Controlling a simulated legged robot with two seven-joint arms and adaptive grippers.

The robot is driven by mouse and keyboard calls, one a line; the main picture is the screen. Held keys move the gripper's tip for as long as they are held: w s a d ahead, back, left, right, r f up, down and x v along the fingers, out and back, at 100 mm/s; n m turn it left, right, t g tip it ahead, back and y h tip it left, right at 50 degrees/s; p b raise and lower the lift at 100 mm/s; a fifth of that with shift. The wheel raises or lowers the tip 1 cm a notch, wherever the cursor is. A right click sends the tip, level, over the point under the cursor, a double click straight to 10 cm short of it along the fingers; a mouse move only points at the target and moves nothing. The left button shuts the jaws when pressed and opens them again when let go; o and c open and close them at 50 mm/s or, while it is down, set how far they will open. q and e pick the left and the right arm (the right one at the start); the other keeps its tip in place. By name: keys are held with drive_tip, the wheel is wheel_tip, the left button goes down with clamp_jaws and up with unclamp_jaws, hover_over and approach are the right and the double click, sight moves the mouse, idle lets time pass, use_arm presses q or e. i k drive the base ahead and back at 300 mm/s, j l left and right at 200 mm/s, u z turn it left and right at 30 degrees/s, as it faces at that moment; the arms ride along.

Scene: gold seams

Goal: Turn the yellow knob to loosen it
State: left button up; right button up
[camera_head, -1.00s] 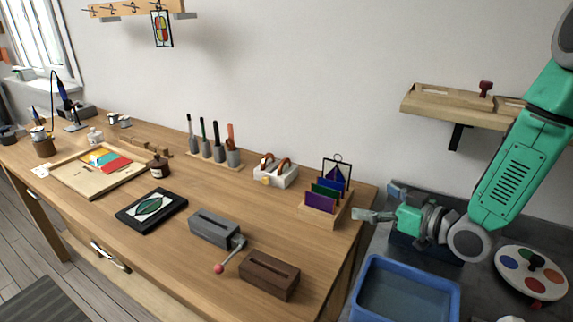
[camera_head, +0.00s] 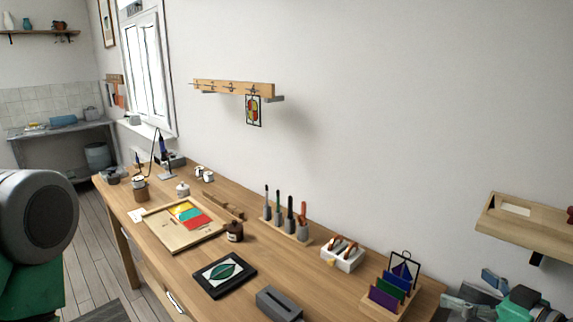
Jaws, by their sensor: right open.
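No knob that I can make out clearly as the yellow knob shows in the head view. A small yellowish spot (camera_head: 331,262) sits at the front of a white holder (camera_head: 346,258) with copper-coloured handles, too small to identify. My right gripper (camera_head: 478,290) is at the lower right, right of the coloured-panel rack and below the wall shelf. It is open, looks empty, and is partly cut off by the frame's bottom edge. My left arm shows at the left edge; its gripper is out of view.
The wooden workbench (camera_head: 182,265) carries a framed leaf panel (camera_head: 208,286), a grey slotted block (camera_head: 277,303), a tool stand (camera_head: 284,229), a panel rack (camera_head: 413,303) and a tray (camera_head: 160,234). A wooden shelf (camera_head: 530,232) juts from the wall at right.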

sight(331, 263)
drive_tip(key=k+j, duration=0.75)
drive_tip(key=j, duration=0.2)
